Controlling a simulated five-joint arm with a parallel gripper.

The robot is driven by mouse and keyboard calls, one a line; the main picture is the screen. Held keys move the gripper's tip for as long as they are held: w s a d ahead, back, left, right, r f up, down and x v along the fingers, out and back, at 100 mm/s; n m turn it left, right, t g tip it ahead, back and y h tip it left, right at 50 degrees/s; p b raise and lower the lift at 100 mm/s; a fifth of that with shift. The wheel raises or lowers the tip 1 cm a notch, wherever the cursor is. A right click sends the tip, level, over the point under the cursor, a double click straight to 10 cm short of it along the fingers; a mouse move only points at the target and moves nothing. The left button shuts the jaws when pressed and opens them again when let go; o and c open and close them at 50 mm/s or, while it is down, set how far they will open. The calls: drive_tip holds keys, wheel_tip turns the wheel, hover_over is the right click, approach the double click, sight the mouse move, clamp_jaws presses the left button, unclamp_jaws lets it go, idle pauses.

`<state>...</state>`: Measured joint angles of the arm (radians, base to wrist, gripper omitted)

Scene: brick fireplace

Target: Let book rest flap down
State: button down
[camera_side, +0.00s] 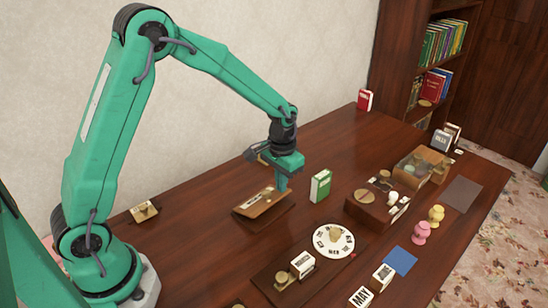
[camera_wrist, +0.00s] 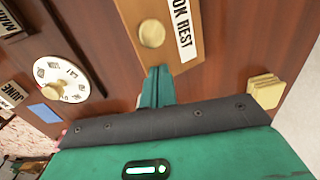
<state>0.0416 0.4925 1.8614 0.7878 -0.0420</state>
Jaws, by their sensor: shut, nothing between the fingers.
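The book rest (camera_side: 263,204) is a small brown wooden flap on a darker base, on the table below my gripper. It looks slightly tilted, its near-right edge apart from the base, but the angle is hard to judge. In the wrist view the flap (camera_wrist: 182,58) has a round brass knob and a white label partly reading "OK REST". My gripper (camera_side: 283,185) is shut and empty, pointing down at the flap's right end. In the wrist view its closed fingertips (camera_wrist: 158,74) overlap the flap's edge; I cannot tell whether they touch it.
A green-and-white book (camera_side: 320,186) stands just right of my gripper. A white dial (camera_side: 334,241) lies nearer the front, and a wooden box (camera_side: 376,205) is to the right. Table between rest and back wall is mostly clear.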

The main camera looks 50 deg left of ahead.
drive_tip(key=shift+d+f, duration=0.25)
drive_tip(key=shift+f, duration=0.45)
drive_tip(key=shift+d+f, duration=0.2)
drive_tip(key=shift+f, duration=0.5)
idle(1.2)
drive_tip(key=shift+r, duration=0.1)
drive_tip(key=shift+w+r, duration=0.1)
drive_tip(key=shift+r, duration=4.3)
drive_tip(key=shift+r, duration=0.1)
drive_tip(key=s+a+r+t, duration=0.2)
drive_tip(key=s+r+t, duration=0.1)
drive_tip(key=s+r, duration=0.75)
drive_tip(key=s+r+t, duration=0.2)
drive_tip(key=s, duration=1)
drive_tip(key=shift+a+r+t, duration=0.2)
drive_tip(key=shift+a+t, duration=0.1)
drive_tip(key=shift+a, duration=0.1)
